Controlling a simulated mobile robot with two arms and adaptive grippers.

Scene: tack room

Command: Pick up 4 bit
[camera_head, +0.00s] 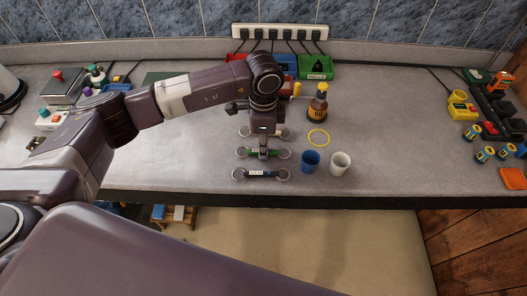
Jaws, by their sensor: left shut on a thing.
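Several snaffle-type bits with rings at both ends lie in a column on the grey counter. The front bit (261,174) has a dark bar with a pale label. The middle bit (246,153) has a green bar. The back bit (280,132) is partly hidden behind my gripper. I cannot read the numbers on the labels. My left gripper (263,155) points down over the middle bit and is shut on it; its fingers cover the middle of the bar. The bit is at or very near the counter. My right gripper is not in view.
A blue cup (310,161) and a white cup (340,163) stand right of the bits, near the front edge. Behind them are a yellow ring (318,138) and a brown bottle (317,105). Coloured bins (318,68) and a power strip (280,33) are at the back.

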